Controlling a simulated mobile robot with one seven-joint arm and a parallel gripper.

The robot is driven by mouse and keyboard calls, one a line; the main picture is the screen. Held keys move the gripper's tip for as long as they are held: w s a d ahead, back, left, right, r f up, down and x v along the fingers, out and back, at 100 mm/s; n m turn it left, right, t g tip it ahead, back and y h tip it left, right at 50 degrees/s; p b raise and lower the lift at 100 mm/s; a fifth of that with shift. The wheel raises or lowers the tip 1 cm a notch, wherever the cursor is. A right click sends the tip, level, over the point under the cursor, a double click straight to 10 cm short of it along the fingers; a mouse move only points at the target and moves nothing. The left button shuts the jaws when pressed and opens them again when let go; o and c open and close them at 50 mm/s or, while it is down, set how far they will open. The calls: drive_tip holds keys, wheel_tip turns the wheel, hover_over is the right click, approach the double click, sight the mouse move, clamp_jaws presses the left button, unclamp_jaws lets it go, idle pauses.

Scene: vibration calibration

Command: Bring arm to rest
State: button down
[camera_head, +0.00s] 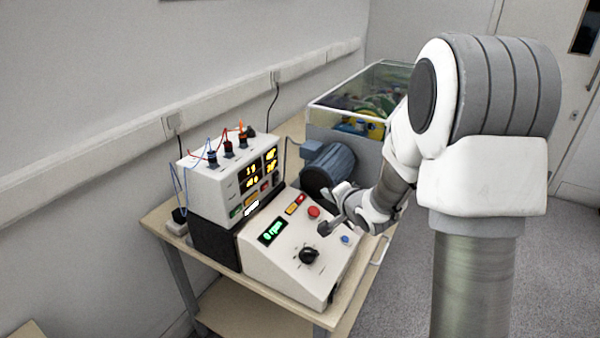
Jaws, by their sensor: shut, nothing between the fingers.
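My gripper (325,228) is shut and empty, just over the sloped panel of the white control box (278,272). It hangs between the red button (314,212), the blue button (345,239) and the black knob (309,255). I cannot tell whether its tips touch the panel. My arm reaches in from the right, with its large upper links filling the right of the view. The green display (271,231) on the panel shows a reading that looks like 0 rpm.
A blue motor (333,163) and a clear-covered machine (335,98) stand behind. Grey floor (405,275) is open at right.

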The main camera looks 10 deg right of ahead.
drive_tip(key=s+d+r+n+g+h+p, duration=0.1)
drive_tip(key=s+d+r+n+g+h, duration=0.25)
drive_tip(key=s+r, duration=0.9)
drive_tip(key=s+a+r+n+g, duration=0.1)
drive_tip(key=s+a+n, duration=0.1)
drive_tip(key=s, duration=0.8)
drive_tip(key=s+a+r+n+g, duration=0.1)
drive_tip(key=s+n, duration=0.4)
drive_tip(key=s, duration=0.6)
drive_tip(key=shift+s+a+r+g+y+p, duration=0.25)
drive_tip(key=shift+a+g+y+p, duration=0.1)
drive_tip(key=shift+a+g+p, duration=0.15)
drive_tip(key=c, duration=1.5)
unclamp_jaws()
drive_tip(key=shift+n, duration=0.25)
drive_tip(key=shift+c, duration=0.2)
